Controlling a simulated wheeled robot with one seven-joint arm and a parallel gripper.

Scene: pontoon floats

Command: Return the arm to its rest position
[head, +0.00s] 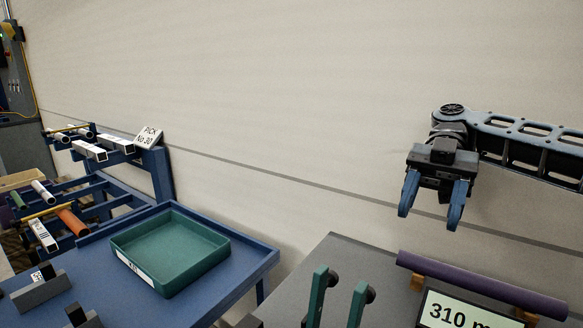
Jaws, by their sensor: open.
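My arm reaches in from the right edge of the head view. My gripper (431,208) hangs at its end with the two blue fingers pointing down and spread apart. The gripper is open and nothing shows between the fingers. It is raised in front of the pale wall, above the grey bench.
A blue table (207,297) at lower left bears a green tray (197,278) that looks empty. A blue rack (157,172) with tubes and bars stands at far left. On the grey bench (345,257) are green uprights (317,295), a purple tube (470,282) and a display (455,312).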

